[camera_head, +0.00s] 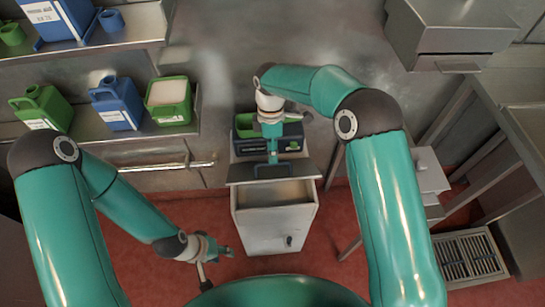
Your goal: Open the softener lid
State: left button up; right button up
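A pale box-like unit (276,238) stands at the centre, with a beige area (290,192) showing at its top. Which part is the softener lid is not labelled clearly. My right gripper (272,150) points down over this panel, at or very near the teal piece; contact and finger opening are unclear. My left gripper (217,262) is low over the red floor, left of the unit, clear of it; its finger opening is unclear.
A green container and a dark labelled box (291,144) sit behind the panel. Green (42,107) and blue (117,103) jugs and a green open bin (168,101) stand on the left shelf. A metal bench (525,120) and floor grate (468,257) are at right.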

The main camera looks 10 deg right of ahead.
jog(key=v, duration=0.8)
